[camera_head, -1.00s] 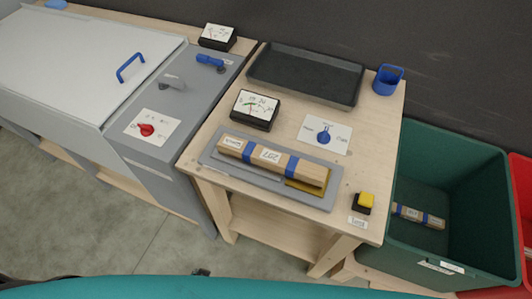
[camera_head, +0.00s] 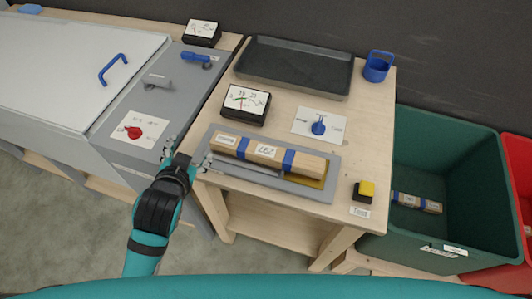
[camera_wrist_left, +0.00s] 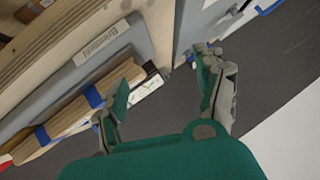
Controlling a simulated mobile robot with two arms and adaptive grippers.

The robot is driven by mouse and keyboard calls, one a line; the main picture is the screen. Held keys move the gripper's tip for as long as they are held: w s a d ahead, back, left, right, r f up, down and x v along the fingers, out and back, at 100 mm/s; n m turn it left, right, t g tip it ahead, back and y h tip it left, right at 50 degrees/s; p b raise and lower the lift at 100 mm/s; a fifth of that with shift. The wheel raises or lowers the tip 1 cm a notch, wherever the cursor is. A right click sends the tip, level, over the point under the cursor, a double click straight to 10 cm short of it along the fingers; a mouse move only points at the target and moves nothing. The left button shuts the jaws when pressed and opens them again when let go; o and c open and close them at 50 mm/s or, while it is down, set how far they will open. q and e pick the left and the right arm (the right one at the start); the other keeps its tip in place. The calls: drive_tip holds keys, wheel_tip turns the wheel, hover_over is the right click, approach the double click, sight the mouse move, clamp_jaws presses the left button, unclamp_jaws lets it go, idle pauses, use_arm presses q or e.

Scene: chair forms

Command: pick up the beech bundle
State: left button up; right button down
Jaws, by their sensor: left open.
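The beech bundle (camera_head: 268,154) is a long wooden bundle with two blue bands and a white label. It lies on a grey plate (camera_head: 312,190) on the wooden bench. In the left wrist view the bundle (camera_wrist_left: 70,118) shows at the left, near a "Beech" label (camera_wrist_left: 101,42) on the plate. My left gripper (camera_head: 186,156) is open and empty, left of the bundle's left end, by the gap between bench and grey cabinet. Its open fingers also show in the left wrist view (camera_wrist_left: 165,82), apart from the bundle. My right gripper is out of view.
A dial gauge (camera_head: 245,103), black tray (camera_head: 290,93), blue cup (camera_head: 377,67), blue knob (camera_head: 318,128) and yellow-topped button (camera_head: 364,191) stand on the bench. A green bin (camera_head: 465,215) at the right holds another banded bundle (camera_head: 417,203). The grey cabinet (camera_head: 150,100) is left.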

use_arm(q)
drive_tip(key=w+d+r+m+t+h, duration=0.4)
drive_tip(key=d+r+m+t, duration=0.15)
drive_tip(key=r, duration=0.55)
drive_tip(key=w+d+r+m+t+h, duration=0.35)
drive_tip(key=d+r, duration=0.25)
drive_tip(key=r, duration=0.5)
drive_tip(key=s+d+r+m+g+h, duration=0.4)
drive_tip(key=d+m+g, duration=0.3)
drive_tip(key=m, duration=0.4)
drive_tip(key=s+d+r+m+g+h, duration=0.1)
drive_tip(key=s+d+m+g+h, duration=0.3)
drive_tip(key=d+m+g+h, duration=0.5)
drive_tip(key=s+d+r+m+g+h, duration=0.2)
drive_tip(key=s+d+r+m+g, duration=0.3)
drive_tip(key=m, duration=0.9)
drive_tip(key=m+y+p, duration=0.4)
drive_tip(key=m+y, duration=0.6)
drive_tip(key=y, duration=1.2)
hover_over(266, 150)
drive_tip(key=f, duration=3)
drive_tip(key=shift+w+a, duration=0.1)
drive_tip(key=shift+w, duration=0.15)
drive_tip(key=shift+f, duration=0.25)
drive_tip(key=f+p, duration=0.1)
drive_tip(key=f, duration=0.2)
drive_tip(key=f+p, duration=0.1)
drive_tip(key=shift+s+f+p, duration=0.3)
drive_tip(key=shift+s+f, duration=0.05)
drive_tip(key=shift+f, duration=0.35)
